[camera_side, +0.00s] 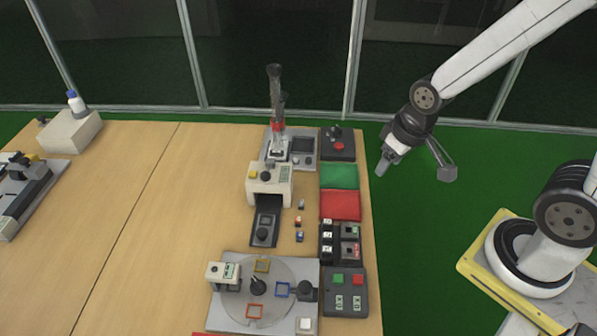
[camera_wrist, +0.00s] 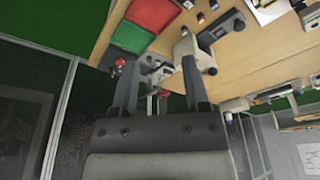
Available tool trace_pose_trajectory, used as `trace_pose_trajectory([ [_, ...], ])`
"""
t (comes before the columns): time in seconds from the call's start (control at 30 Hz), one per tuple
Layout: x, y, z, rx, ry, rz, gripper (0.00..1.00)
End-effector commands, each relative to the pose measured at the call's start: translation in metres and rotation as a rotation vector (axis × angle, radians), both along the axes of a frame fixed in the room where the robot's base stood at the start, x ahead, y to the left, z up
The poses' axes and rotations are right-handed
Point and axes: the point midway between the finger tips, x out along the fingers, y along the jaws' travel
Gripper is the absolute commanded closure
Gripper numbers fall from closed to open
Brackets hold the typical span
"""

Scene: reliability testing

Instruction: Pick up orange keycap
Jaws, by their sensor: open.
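Several small keycaps lie in a loose column on the wooden table in the side view. The middle one looks orange (camera_side: 298,221), with a grey one (camera_side: 301,204) behind it and a blue one (camera_side: 299,236) in front. They are tiny, so their shape is unclear. My gripper (camera_side: 384,166) is raised beyond the table's right edge, well apart from the keycaps. In the wrist view my gripper (camera_wrist: 161,75) shows two spread fingers with nothing held between them.
Green (camera_side: 339,176) and red (camera_side: 340,205) trays stand right of the keycaps, with switch boxes (camera_side: 340,243) in front of them. A white-topped machine (camera_side: 270,184) stands to the left. A rotary station (camera_side: 245,305) is in front. The table's middle left is clear.

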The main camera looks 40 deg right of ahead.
Motion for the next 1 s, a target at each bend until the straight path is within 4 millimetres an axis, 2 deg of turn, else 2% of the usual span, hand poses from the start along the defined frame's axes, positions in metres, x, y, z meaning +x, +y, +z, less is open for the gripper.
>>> trace_pose_trajectory([
  [0.07,0.0,0.0,0.0,0.0,0.0,0.0,0.41],
  [0.1,0.0,0.0,0.0,0.0,0.0,0.0,0.32],
  [0.4,0.001,0.0,0.0,-0.001,-0.001,0.002,0.32],
  [0.57,0.009,-0.002,-0.003,-0.021,-0.009,0.023,0.32],
  [0.77,0.034,-0.006,-0.014,-0.076,-0.042,0.095,0.32],
  [1.0,0.079,-0.003,-0.039,-0.133,-0.105,0.244,0.32],
])
